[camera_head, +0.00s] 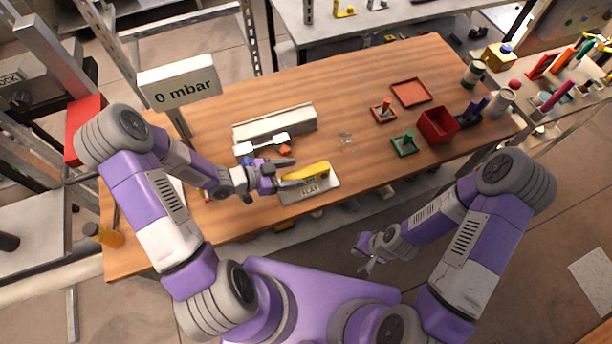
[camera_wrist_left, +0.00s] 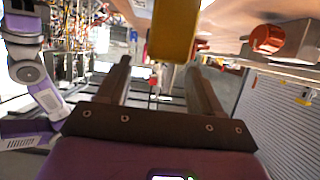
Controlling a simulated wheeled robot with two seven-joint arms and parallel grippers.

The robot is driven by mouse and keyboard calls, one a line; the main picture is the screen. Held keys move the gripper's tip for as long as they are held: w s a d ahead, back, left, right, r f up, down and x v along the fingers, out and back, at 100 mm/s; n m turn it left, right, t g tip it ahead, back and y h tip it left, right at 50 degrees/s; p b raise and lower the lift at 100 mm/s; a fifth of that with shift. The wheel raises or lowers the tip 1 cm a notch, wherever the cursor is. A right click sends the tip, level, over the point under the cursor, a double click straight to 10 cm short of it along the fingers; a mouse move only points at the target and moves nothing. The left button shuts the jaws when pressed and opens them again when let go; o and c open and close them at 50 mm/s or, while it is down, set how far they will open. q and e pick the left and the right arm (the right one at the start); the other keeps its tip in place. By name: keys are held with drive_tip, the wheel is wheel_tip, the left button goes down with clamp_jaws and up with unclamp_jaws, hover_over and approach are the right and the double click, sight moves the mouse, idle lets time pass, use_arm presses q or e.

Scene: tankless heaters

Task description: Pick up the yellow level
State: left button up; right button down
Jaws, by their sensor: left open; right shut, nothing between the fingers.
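The yellow level (camera_head: 308,172) lies on a pale plate marked FLAT (camera_head: 322,187), near the front edge of the wooden table. My left gripper (camera_head: 290,172) is open at the left end of the level. In the left wrist view, the level (camera_wrist_left: 172,32) shows as a yellow block at the top, ahead of and between the two open fingers (camera_wrist_left: 160,80). Whether a finger touches it I cannot tell. My right gripper (camera_head: 368,263) is shut and empty, low in front of the table.
A long grey block (camera_head: 274,124) and a white wrench-like piece (camera_head: 262,143) lie behind my left gripper. A sign reading 0 mbar (camera_head: 179,84) stands at the left. Red bin (camera_head: 437,126), green tray (camera_head: 405,146) and red trays occupy the right. The table's back middle is clear.

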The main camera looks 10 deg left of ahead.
sight(305, 172)
use_arm(q)
drive_tip(key=shift+f+x, duration=0.2)
drive_tip(key=shift+x, duration=1.75)
drive_tip(key=shift+a, duration=0.1)
drive_tip(key=c, duration=1.1)
